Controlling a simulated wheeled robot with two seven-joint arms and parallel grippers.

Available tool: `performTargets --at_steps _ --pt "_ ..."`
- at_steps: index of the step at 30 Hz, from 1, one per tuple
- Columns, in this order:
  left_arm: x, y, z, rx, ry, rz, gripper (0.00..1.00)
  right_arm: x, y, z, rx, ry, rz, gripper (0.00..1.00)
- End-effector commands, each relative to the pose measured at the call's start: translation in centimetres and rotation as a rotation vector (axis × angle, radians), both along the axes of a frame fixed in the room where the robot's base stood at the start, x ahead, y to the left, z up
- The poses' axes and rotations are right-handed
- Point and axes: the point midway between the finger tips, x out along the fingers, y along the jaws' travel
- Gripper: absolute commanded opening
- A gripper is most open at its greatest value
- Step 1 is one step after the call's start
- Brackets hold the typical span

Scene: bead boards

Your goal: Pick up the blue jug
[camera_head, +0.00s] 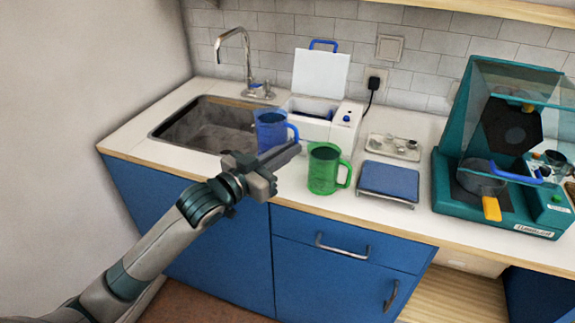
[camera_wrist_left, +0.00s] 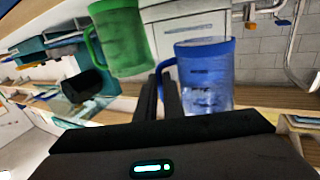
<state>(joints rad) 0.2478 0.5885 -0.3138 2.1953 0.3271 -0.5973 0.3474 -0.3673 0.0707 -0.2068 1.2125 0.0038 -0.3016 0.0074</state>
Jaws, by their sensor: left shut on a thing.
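The blue jug (camera_head: 270,131) is translucent and upright, between the sink and the green jug in the head view. Its handle points right. In the left wrist view the blue jug (camera_wrist_left: 207,75) is beside my fingers, with its handle between them. My left gripper (camera_head: 292,150) reaches in from the left, and its fingers (camera_wrist_left: 166,92) are shut on the blue jug's handle. The gripper hides the jug's lower part, so I cannot tell whether its base touches the counter. My right gripper is not in view.
A green jug (camera_head: 324,168) stands close to the right of my fingers. A blue-topped scale (camera_head: 388,180) and small tray (camera_head: 394,147) are further right. A white lidded box (camera_head: 318,123) is behind. The sink (camera_head: 205,125) is left, and a teal machine (camera_head: 447,190) far right.

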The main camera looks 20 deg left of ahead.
Motion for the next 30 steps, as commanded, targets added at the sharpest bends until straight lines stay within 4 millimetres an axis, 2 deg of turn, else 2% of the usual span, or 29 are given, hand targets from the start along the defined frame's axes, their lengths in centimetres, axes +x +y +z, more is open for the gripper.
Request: performTargets --at_steps 1,7,30 --pt "0.0 0.0 1.0 0.000 -0.008 -0.001 0.00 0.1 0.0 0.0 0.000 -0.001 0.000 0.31" --pt "0.0 0.0 2.7 0.001 -0.005 0.000 0.00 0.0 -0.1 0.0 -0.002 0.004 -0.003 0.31" --pt "0.1 0.1 3.5 -0.009 -0.003 0.005 0.00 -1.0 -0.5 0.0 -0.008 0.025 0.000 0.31"
